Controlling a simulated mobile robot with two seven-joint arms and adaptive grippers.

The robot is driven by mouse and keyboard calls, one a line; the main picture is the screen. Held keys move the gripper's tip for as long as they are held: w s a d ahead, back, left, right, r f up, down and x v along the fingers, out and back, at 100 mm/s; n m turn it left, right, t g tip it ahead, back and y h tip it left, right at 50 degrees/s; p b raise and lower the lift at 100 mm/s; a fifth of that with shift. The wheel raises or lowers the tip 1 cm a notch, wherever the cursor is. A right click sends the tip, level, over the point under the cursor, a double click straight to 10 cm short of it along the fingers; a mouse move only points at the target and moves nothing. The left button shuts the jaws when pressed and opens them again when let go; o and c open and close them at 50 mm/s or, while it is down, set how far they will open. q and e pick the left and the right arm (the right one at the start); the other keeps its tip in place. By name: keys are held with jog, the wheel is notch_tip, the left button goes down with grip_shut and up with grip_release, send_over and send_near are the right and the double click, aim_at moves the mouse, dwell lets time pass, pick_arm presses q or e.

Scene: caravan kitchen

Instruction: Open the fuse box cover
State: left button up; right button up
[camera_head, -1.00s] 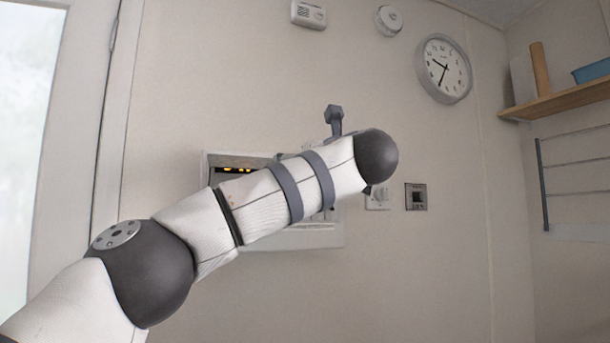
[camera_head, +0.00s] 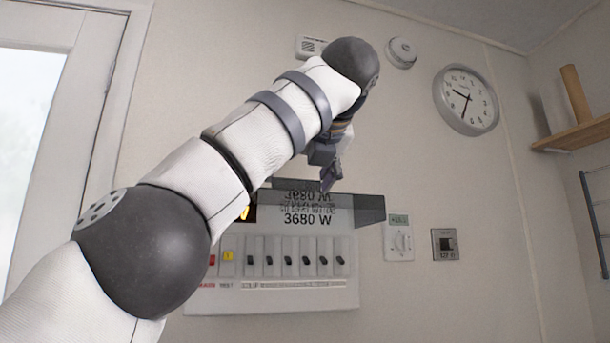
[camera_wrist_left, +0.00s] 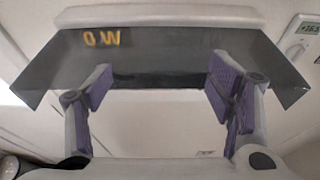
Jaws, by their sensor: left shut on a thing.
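The fuse box (camera_head: 200,300) is white and fixed to the wall, with a row of breaker switches bare below its top. Its dark see-through cover (camera_head: 368,208) is swung up and sticks out above the switches. "3680 W" lettering shows beneath it. My left gripper (camera_head: 328,178) is at the cover's upper edge. In the left wrist view the cover (camera_wrist_left: 190,50) spans the upper middle, with a finger of my gripper (camera_wrist_left: 160,88) at either side. My right gripper is not in view.
A thermostat (camera_head: 398,240) and a square socket (camera_head: 445,244) are on the wall right of the box. A clock (camera_head: 466,100) and a shelf (camera_head: 575,136) are farther right. A door (camera_head: 60,110) is at the left.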

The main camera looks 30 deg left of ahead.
pick_arm(q)
jog(key=shift+w+a+f, duration=0.25)
jog(key=shift+w+f, duration=0.05)
jog(key=shift+f, duration=0.25)
jog(key=o, duration=1.5)
jog(key=shift+c, duration=0.2)
jog(key=shift+o, duration=1.1)
jog(key=shift+w+a, duration=0.2)
jog(key=shift+a, duration=0.1)
jog(key=shift+s+d+r, duration=0.3)
jog(key=v, duration=1.1)
jog(key=shift+d, duration=0.25)
jog(key=shift+s+r, duration=0.1)
jog(key=shift+r, duration=0.05)
jog(key=shift+c, duration=0.6)
